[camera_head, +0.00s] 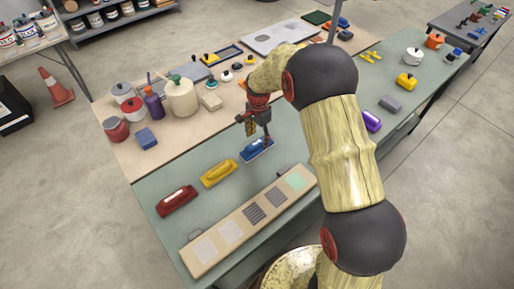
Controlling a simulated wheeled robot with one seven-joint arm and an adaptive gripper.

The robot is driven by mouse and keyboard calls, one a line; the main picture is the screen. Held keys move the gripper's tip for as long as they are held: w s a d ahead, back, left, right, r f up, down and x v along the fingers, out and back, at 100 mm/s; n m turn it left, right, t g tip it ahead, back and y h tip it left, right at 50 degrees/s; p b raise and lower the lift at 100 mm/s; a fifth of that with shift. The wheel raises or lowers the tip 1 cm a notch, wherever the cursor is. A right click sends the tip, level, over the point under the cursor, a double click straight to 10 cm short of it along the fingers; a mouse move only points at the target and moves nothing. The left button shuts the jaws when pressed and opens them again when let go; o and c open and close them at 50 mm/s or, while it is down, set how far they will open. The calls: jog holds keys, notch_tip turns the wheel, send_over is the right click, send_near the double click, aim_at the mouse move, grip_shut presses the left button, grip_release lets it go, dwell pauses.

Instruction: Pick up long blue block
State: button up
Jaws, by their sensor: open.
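The long blue block (257,151) lies on the green part of the workbench, with a pale patch on its top. My gripper (260,139) hangs from my arm, pointing down just above the blue block. It is open, with its fingers close over the block. The fingers overlap part of the block, so I cannot tell whether they touch it. A shorter blue block (146,138) sits further left on the tan board.
A yellow block (218,174) and a red block (177,200) lie left of the blue one. A long tray with grey and green patches (203,250) lies in front. Jars, including a cream one (182,98), stand behind left. A purple block (372,121) lies right.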

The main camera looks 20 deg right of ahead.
aim_at(257, 142)
jog(key=f, duration=0.3)
jog(key=f+b, duration=0.1)
jog(key=shift+a+f, duration=0.25)
jog(key=shift+f, duration=0.15)
jog(key=shift+c, duration=0.5)
jog(key=c, duration=1.1)
jog(key=shift+c, duration=0.7)
jog(key=shift+r, duration=0.1)
